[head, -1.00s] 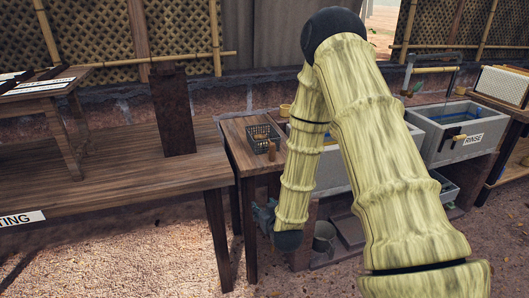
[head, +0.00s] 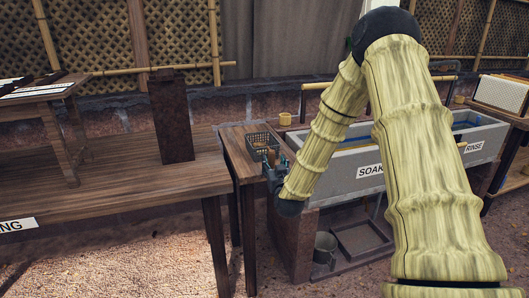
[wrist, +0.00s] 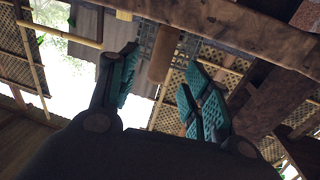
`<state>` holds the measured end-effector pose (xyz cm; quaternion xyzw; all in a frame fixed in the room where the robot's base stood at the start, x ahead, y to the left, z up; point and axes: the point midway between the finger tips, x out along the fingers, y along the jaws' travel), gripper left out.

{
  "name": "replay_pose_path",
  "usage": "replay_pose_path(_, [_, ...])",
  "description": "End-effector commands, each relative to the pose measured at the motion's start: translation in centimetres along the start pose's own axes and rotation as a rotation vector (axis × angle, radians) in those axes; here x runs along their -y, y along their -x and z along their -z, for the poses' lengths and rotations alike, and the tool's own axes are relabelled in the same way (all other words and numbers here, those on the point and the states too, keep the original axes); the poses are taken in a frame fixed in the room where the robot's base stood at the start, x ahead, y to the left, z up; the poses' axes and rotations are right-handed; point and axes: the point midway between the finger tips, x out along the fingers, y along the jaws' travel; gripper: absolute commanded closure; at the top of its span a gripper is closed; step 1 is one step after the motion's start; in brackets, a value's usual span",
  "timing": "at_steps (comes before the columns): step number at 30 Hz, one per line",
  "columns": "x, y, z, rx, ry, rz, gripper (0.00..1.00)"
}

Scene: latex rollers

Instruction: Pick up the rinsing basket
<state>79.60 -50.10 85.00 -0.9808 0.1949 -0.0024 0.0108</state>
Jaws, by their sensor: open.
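The rinsing basket looks to be the dark wire-mesh basket (head: 257,139) on the small wooden side table in the head view, with wooden or yellowish items inside. In the wrist view, which looks upside down, its grey mesh (wrist: 148,36) shows beyond the fingers, partly covered by a wooden cylinder (wrist: 163,60). My gripper (head: 275,159) is just in front of the basket, near the table's front edge. In the wrist view my gripper (wrist: 160,68) is open, its teal pads apart, with the cylinder in line between them. Whether the pads touch anything cannot be told.
The side table (head: 236,146) stands between a long wooden bench (head: 110,196) and a grey trough labelled SOAK (head: 343,167). A yellow cup (head: 285,118) stands behind the basket. A dark upright block (head: 171,118) is on the bench. A table edge (wrist: 225,22) crosses the top of the wrist view.

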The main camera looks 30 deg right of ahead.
Motion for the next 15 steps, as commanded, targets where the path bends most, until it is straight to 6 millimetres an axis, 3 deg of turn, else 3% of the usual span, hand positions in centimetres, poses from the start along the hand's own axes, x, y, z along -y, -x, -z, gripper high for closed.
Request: replay_pose_path(15, [-0.1, -5.1, -0.2, 0.001, 0.001, 0.0, 0.51])
